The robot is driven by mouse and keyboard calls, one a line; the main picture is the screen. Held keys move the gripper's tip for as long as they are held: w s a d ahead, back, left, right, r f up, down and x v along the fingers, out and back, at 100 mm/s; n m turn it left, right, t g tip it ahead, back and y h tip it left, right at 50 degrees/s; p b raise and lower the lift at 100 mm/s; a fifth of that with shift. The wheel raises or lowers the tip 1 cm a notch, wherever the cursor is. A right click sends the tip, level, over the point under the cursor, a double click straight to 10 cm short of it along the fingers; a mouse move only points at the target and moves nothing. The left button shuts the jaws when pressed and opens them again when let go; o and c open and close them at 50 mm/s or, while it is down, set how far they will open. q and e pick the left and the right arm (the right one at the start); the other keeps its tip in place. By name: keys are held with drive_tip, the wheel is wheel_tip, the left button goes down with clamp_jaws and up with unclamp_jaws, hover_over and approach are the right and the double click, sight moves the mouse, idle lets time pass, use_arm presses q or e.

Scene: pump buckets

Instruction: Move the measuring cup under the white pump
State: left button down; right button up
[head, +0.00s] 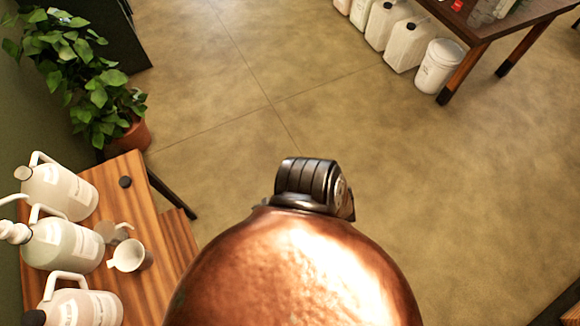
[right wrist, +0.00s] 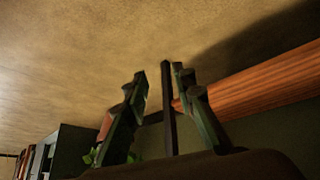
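In the head view, a white measuring cup (head: 128,257) stands on the wooden table at lower left, in front of the jugs. A second, greyer cup (head: 112,231) is close behind it. A white pump (head: 14,231) tops the middle jug (head: 62,245), with its head at the left edge. The cup is to the right of that jug, apart from the pump. My right gripper (right wrist: 158,72) shows in the right wrist view with its fingers apart and nothing between them; it points toward the floor and a table edge. My left gripper is in neither view.
More white jugs (head: 58,190) (head: 82,307) flank the middle one on the table (head: 180,237). A large copper-coloured dome (head: 295,275) fills the bottom centre. A potted plant (head: 95,85) stands behind. White containers (head: 408,43) line the far table. The middle floor is clear.

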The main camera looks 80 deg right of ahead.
drive_tip(key=s+a+f+g, duration=0.2)
drive_tip(key=s+f, duration=0.1)
drive_tip(key=s, duration=0.5)
drive_tip(key=s+a+f+g, duration=0.2)
drive_tip(key=s+a+f, duration=0.1)
drive_tip(key=s, duration=0.6)
drive_tip(key=s+a+f+g, duration=0.2)
drive_tip(key=s+f, duration=0.2)
drive_tip(key=s, duration=0.4)
drive_tip(key=shift+s+a+f, duration=0.15)
drive_tip(key=shift+a+f, duration=0.1)
drive_tip(key=shift+f, duration=0.1)
